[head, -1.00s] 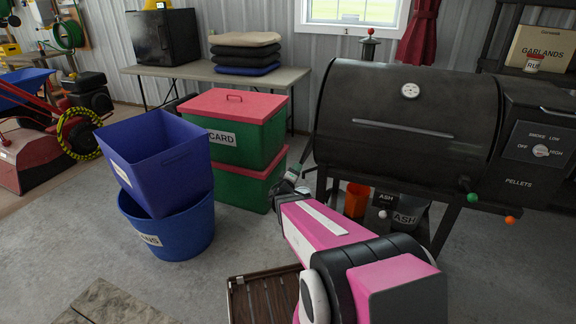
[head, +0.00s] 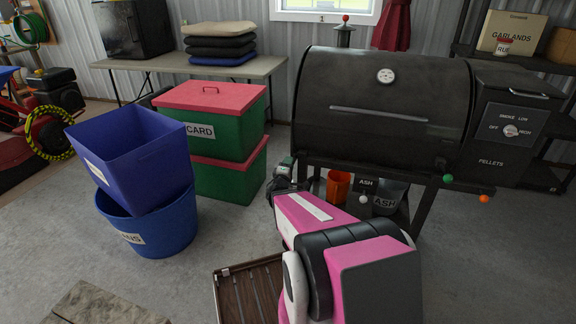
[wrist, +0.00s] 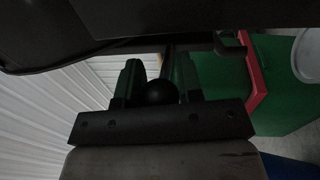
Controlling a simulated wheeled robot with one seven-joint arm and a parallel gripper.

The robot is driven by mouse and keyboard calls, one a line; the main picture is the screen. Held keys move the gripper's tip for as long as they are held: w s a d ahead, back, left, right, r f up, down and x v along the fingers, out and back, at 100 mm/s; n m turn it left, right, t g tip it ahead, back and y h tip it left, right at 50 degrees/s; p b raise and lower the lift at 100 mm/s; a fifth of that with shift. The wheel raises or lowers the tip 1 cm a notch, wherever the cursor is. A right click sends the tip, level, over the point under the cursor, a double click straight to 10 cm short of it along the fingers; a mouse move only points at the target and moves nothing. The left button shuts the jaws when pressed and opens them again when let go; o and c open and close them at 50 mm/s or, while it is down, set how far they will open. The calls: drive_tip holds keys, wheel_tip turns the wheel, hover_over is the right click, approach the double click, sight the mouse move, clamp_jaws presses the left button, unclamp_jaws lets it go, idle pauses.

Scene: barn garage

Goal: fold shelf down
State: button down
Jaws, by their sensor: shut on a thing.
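The black smoker grill (head: 385,100) stands at the right in the head view, its lid shut. A dark ledge (head: 440,182) runs along its lower front; I cannot tell whether this is the shelf or how it is set. My gripper (head: 285,168) is low at the smoker's left end, its fingertips partly hidden by dark parts. In the wrist view, the green fingers of my gripper (wrist: 157,78) are shut around a round black knob (wrist: 160,93). A dark surface (wrist: 150,20) fills the top of that view. What the knob is joined to is mostly hidden.
Blue bins (head: 150,222) and stacked green crates with red lids (head: 215,105) stand left of my gripper. A brown slatted panel (head: 235,290) lies low in front.

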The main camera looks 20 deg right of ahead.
drive_tip(key=shift+s+d, duration=0.15)
drive_tip(key=c, duration=0.8)
unclamp_jaws()
drive_tip(key=v, duration=1)
drive_tip(key=shift+s+a+f, duration=0.1)
drive_tip(key=shift+s+a, duration=0.15)
drive_tip(key=shift+s, duration=0.05)
